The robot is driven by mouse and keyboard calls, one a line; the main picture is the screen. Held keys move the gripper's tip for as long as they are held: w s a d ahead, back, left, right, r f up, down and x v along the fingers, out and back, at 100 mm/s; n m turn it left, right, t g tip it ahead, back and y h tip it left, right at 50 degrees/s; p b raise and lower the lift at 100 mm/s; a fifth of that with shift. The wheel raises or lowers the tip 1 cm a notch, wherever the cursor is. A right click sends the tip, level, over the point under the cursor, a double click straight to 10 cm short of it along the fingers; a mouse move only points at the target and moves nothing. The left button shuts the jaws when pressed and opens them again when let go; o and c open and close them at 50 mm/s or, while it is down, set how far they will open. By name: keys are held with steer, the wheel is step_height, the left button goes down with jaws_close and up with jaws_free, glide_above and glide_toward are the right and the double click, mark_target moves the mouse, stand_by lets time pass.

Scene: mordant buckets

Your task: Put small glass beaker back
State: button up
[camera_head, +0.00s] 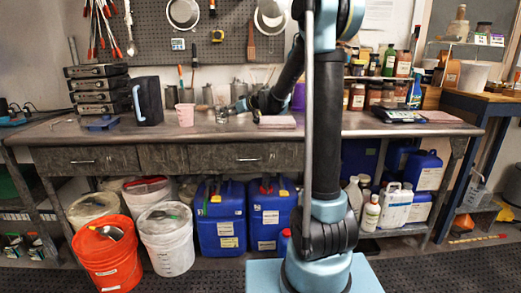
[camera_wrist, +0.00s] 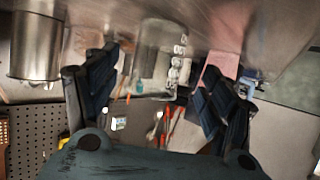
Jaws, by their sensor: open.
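A small clear glass beaker (camera_wrist: 163,55) with white markings shows in the wrist view, with the grey metal bench top above it in this upturned picture. My gripper (camera_wrist: 158,88) is open, with its dark fingers on either side of the beaker. I cannot tell whether either finger touches the glass. The beaker is too small and blurred to make out clearly there.
A dark pitcher (camera_head: 147,101) stands left of the pink cup. Metal canisters (camera_head: 171,97) line the back; one shows large in the wrist view (camera_wrist: 36,42). A pink folded cloth (camera_head: 277,121) lies right of my gripper. Bottles and jars crowd the back right.

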steer(key=shift+m+g+h, duration=0.5)
steer(key=shift+g+h, duration=0.1)
steer(key=shift+g, duration=0.1)
steer(key=s+d, duration=0.1)
steer(key=s, duration=0.2)
steer(key=s+d, duration=0.2)
steer(key=s, duration=0.1)
steer(key=s+d, duration=0.1)
steer(key=s, duration=0.3)
steer(key=shift+d+f, duration=0.4)
steer(key=s+d+f+m+g+h, duration=0.2)
steer(key=s+d+f, duration=0.4)
steer(key=s, duration=0.7)
steer(key=s+d+f+m+g+h, duration=0.2)
steer(key=s+d+f, duration=0.4)
steer(key=s, duration=0.7)
steer(key=s+d+f+m+g+h, duration=0.1)
steer(key=s+d+f+m+h, duration=0.2)
steer(key=s, duration=1.1)
steer(key=d+f+h, duration=0.1)
steer(key=d+f, duration=0.2)
steer(key=d, duration=0.3)
steer(key=shift+d+m+g, duration=0.15)
steer(key=shift+m+g, duration=0.25)
steer(key=shift+w+f, duration=0.1)
steer(key=shift+w, duration=0.05)
steer(key=shift+w+f, duration=0.15)
steer(key=shift+w, duration=0.2)
